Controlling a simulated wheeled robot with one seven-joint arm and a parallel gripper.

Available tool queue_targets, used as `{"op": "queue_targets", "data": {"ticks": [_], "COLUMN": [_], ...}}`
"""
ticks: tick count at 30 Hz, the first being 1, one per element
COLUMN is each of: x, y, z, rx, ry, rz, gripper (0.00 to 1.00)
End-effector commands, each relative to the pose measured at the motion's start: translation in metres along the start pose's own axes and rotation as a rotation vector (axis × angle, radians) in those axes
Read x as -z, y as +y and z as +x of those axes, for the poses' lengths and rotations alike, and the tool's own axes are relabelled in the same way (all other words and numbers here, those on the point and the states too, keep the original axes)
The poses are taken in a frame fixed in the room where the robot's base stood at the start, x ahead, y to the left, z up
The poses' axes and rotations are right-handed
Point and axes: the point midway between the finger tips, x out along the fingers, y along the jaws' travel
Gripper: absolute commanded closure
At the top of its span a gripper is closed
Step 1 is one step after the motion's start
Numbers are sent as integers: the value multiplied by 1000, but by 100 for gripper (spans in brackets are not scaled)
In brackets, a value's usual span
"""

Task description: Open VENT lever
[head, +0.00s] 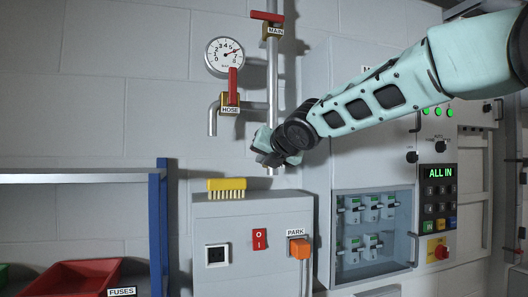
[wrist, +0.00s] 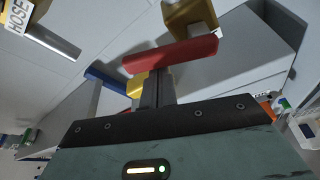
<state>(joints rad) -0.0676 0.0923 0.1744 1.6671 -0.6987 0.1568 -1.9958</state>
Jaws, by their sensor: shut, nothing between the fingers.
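A red lever handle (wrist: 170,54) with a gold valve body (wrist: 188,15) lies just beyond my fingertips in the wrist view. No VENT label is readable in either view, so I cannot confirm that this is the VENT lever. In the head view my gripper (head: 270,158) is in front of the lower end of the vertical pipe (head: 272,85) and hides what is there. My gripper also shows in the wrist view (wrist: 159,76), with its dark fingers together and empty. The fingertips overlap the red handle's lower edge; whether they touch it I cannot tell.
The red MAIN lever (head: 267,16) lies across the pipe above. The red HOSE lever (head: 233,80) stands upright left of the pipe. Below are a grey cabinet (head: 250,215), a yellow brush (head: 227,185) on top and an orange PARK plug (head: 299,248). A blue-posted shelf (head: 158,220) stands left.

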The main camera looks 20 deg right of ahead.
Motion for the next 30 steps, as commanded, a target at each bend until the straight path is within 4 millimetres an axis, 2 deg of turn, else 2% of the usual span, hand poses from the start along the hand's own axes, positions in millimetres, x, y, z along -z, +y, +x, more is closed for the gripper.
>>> {"op": "queue_targets", "data": {"ticks": [1,6,14,30], "x": [-10,-17,-26,-44], "y": [2,3,4,-8], "z": [-3,-6,-9,-15], "rx": [-12,-65,-150,-311], "ry": [-1,-2,-1,-3], "rz": [43,196,427,892], "gripper": [100,100,100,100]}}
